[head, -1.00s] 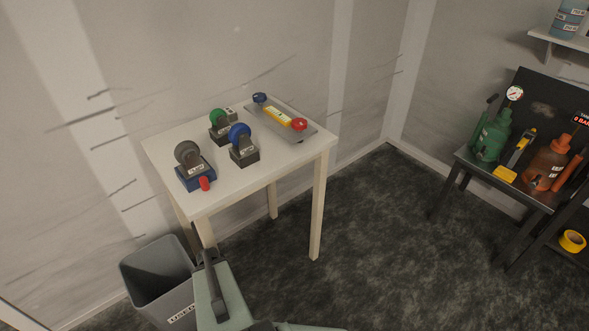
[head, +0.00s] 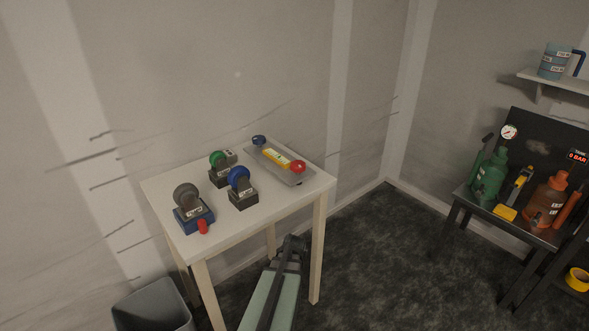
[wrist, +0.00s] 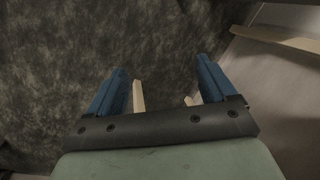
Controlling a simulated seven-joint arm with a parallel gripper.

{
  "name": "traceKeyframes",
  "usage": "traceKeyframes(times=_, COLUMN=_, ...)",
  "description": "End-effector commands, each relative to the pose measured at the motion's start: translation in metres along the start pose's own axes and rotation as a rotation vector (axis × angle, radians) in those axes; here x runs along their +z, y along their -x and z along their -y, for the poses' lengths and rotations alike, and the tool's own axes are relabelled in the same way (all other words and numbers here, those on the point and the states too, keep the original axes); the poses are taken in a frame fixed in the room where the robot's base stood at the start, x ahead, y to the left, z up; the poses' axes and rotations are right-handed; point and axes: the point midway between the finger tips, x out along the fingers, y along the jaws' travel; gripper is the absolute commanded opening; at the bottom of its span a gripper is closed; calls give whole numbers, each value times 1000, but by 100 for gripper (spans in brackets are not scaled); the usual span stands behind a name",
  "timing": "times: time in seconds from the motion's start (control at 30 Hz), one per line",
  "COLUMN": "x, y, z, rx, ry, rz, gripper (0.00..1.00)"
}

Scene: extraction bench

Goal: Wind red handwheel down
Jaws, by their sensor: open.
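A red handwheel (head: 297,166) stands at the right end of a grey metal plate (head: 284,176) on the white table (head: 245,220). A yellow bar and a blue handwheel (head: 258,140) share that plate. The fingertips are not clear there.
A grey bin (head: 152,306) stands on the floor at left. A dark bench (head: 530,232) with green and orange bottles is at right. The floor between is clear.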

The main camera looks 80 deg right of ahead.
Motion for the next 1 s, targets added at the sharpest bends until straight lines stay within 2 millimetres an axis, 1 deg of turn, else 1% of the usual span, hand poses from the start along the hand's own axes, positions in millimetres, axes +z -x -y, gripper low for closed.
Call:
traceKeyframes(times=0.03, x=-13, y=12, z=-12, rx=-25, ry=-40, rz=-23, gripper=84)
traceKeyframes(times=0.27, x=-59, y=69, z=-57, rx=-158, ry=-217, rz=-120, gripper=84)
traceKeyframes(times=0.4, x=-84, y=109, z=-84, rx=-258, ry=-338, rz=-180, gripper=84)
traceKeyframes(times=0.6, x=-112, y=163, z=-111, rx=-410, ry=-490, rz=-245, gripper=84)
traceKeyframes(times=0.67, x=-120, y=181, z=-116, rx=-464, ry=-535, rz=-260, gripper=84)
traceKeyframes(times=0.7, x=-126, y=194, z=-119, rx=-504, ry=-567, rz=-269, gripper=84)
traceKeyframes(times=0.8, x=-140, y=223, z=-119, rx=-610, ry=-639, rz=-276, gripper=84)
traceKeyframes(times=0.87, x=-147, y=239, z=-114, rx=-674, ry=-677, rz=-270, gripper=84)
traceKeyframes(times=1.0, x=-164, y=273, z=-93, rx=-836, ry=-763, rz=-226, gripper=84)
